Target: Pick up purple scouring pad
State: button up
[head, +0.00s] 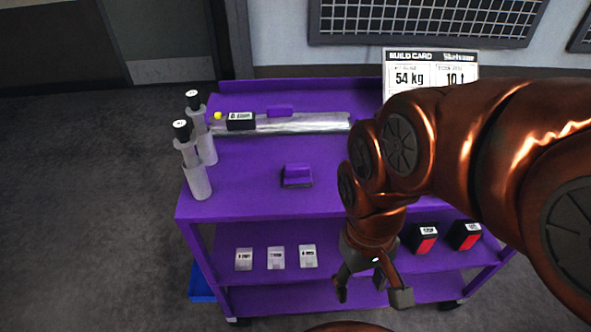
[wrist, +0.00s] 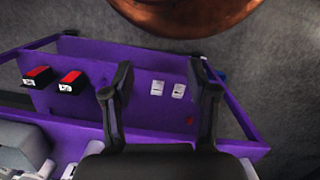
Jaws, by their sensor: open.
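A small purple pad with a dark base (head: 297,174), which looks like the scouring pad, lies on the bare middle of the purple cart's top shelf (head: 245,190) in the head view. A second small purple block (head: 280,111) lies farther back by the silver strip; I cannot tell what it is. My gripper (head: 370,292) is open and empty, pointing down in front of the cart, below and right of the pad. Its two dark fingers stand apart in the wrist view (wrist: 160,78). I cannot make out the pad in the wrist view.
A black box (head: 241,121) and a silver strip (head: 300,123) lie at the back. The lower shelf holds white boxes (head: 276,257) and red-black boxes (head: 424,240). A build card (head: 430,66) stands behind.

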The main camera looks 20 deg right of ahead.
aim_at(298, 175)
jog(key=u, duration=0.15)
jog(key=k, duration=0.45)
jog(key=u, duration=1.2)
jog(key=i, duration=0.7)
jog(key=z, duration=0.55)
